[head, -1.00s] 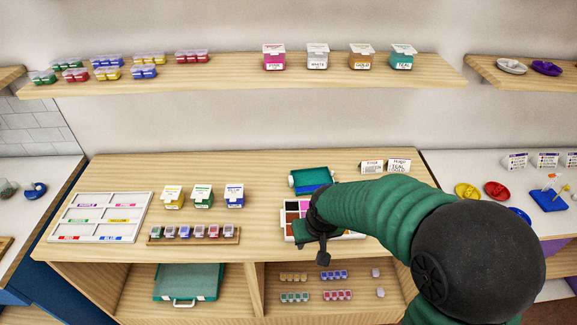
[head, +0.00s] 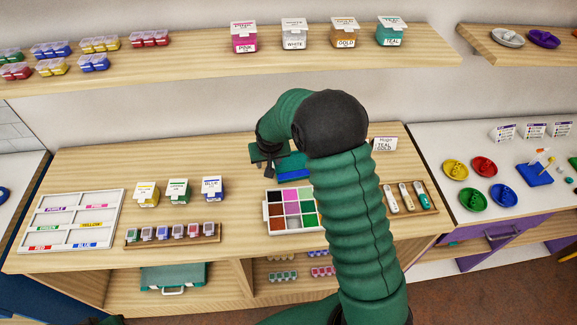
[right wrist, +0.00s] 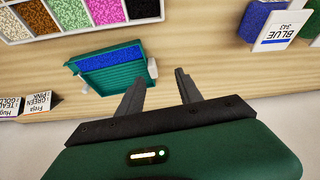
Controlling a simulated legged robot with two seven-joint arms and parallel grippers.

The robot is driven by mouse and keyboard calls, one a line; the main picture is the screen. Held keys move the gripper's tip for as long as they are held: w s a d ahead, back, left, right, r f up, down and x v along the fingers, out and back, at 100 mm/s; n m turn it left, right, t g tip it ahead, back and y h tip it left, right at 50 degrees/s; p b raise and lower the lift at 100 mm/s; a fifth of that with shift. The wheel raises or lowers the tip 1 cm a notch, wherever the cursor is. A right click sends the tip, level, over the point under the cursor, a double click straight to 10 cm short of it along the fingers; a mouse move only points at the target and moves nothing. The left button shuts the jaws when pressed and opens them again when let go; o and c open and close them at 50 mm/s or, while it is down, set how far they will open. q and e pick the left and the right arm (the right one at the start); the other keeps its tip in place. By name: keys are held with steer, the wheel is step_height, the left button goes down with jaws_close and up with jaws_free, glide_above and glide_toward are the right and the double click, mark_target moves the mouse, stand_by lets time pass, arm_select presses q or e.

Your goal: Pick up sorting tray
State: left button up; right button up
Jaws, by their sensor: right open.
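A white tray with labelled colour compartments (head: 122,212) lies flat at the left of the wooden bench. A smaller white tray of several bead-filled compartments (head: 266,226) lies mid-bench; it also shows in the right wrist view (right wrist: 112,24). I cannot tell for sure which is the sorting tray. My right gripper (head: 268,168) is over the back of the bench, behind the bead tray. In the right wrist view its two fingers (right wrist: 162,85) are apart and empty, beside a teal frame with blue beads (right wrist: 112,68). My left gripper is not in view.
Lidded yellow, green and blue boxes (head: 178,192) stand between the trays, behind a wooden rack of small pots (head: 215,238). A wooden tray of tools (head: 433,210) lies on the right. A shelf (head: 200,68) with boxes hangs above. My right arm hides part of the bench.

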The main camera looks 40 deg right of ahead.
mark_target(277, 173)
steer(key=d+f, duration=0.2)
steer(key=f, duration=0.1)
steer(key=d+f+p, duration=0.1)
steer(key=f, duration=0.1)
steer(key=shift+w+d+f, duration=0.1)
steer(key=shift+w, duration=0.1)
steer(key=shift+w+f, duration=0.15)
steer(key=shift+f, duration=0.15)
steer(key=shift+w+a, duration=0.3)
steer(key=shift+a, duration=0.4)
steer(key=shift+c, duration=1.5)
steer(key=shift+s, duration=0.1)
steer(key=shift+c, duration=1.2)
steer(key=shift+s+d+f, duration=0.1)
steer(key=shift+d, duration=0.4)
jaws_close()
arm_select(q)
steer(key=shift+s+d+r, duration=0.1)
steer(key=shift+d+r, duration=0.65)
arm_select(e)
steer(key=shift+a, duration=0.1)
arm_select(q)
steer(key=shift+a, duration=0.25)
arm_select(e)
steer(key=shift+a, duration=0.25)
steer(key=shift+d, duration=0.1)
